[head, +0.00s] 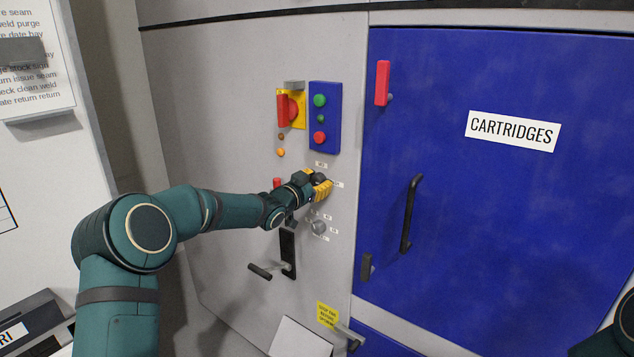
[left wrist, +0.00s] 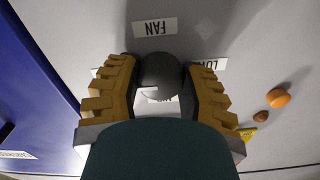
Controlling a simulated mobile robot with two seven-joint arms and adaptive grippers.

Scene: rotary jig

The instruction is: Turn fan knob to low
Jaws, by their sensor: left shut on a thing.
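The fan knob (left wrist: 158,72) is a round dark grey knob on the grey panel, under an upside-down FAN label (left wrist: 155,27) in the left wrist view. My left gripper (left wrist: 160,85) has its yellow fingers on either side of the knob and is shut on it. A partly covered LOW label (left wrist: 208,64) is beside the right finger. Other labels are mostly hidden, and the knob's pointer direction is hard to tell. In the head view my left gripper (head: 320,186) mostly hides the knob. My right gripper is out of view.
Below the gripper is another grey knob (head: 319,227) with small labels, and a black lever (head: 288,254). Above are a red-and-yellow switch (head: 291,109) and a blue button box (head: 324,117). A blue CARTRIDGES door (head: 470,190) with a black handle (head: 411,213) is on the right.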

